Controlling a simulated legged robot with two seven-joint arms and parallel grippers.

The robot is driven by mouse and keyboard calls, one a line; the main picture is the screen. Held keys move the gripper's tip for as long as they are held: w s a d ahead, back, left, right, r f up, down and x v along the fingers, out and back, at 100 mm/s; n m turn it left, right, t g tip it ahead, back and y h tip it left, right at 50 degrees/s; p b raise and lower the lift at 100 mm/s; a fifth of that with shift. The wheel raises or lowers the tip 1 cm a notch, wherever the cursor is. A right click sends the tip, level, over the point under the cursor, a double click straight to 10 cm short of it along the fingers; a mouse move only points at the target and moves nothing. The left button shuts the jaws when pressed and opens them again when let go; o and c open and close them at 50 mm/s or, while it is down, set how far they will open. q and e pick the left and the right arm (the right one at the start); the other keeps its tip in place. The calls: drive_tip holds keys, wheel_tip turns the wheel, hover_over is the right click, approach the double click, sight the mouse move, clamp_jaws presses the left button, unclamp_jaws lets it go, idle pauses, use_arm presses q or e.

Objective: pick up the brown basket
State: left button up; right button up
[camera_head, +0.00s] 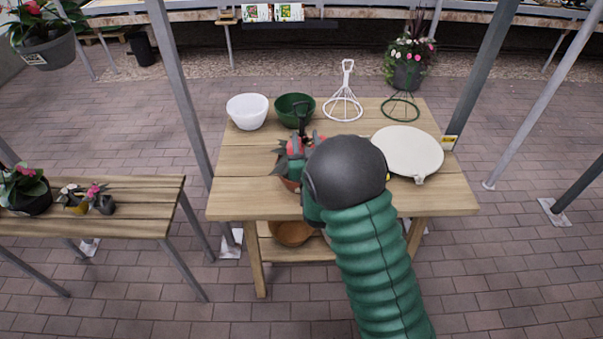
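A brown, bowl-shaped basket (291,233) sits on the lower shelf of the wooden table, partly under the tabletop edge. A reddish-brown rim (290,185) also shows on the tabletop below spiky leaves, mostly hidden by my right arm; I cannot tell if it is a pot or a basket. My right arm, in a green sleeve with a black rounded joint, reaches over the table from the lower right. My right gripper (301,138) is near the leaves above the tabletop. Its fingers are largely hidden, so its opening and contact are unclear. My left gripper is out of view.
On the wooden table (240,160) stand a white bowl (247,111), a green bowl (294,109), white and green wire hangers, and a round white disc (408,151). Metal posts rise beside the table. A side bench (130,207) with potted plants is at left.

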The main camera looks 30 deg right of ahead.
sight(302, 128)
drive_tip(key=x, duration=0.3)
drive_tip(key=p+x, duration=0.1)
drive_tip(key=x, duration=0.1)
drive_tip(key=shift+a+r, duration=0.15)
drive_tip(key=shift+r, duration=0.15)
drive_tip(key=shift+w+f, duration=0.15)
drive_tip(key=shift+w, duration=0.25)
drive_tip(key=shift+s, duration=0.1)
clamp_jaws()
idle(0.5)
drive_tip(key=shift+r, duration=0.2)
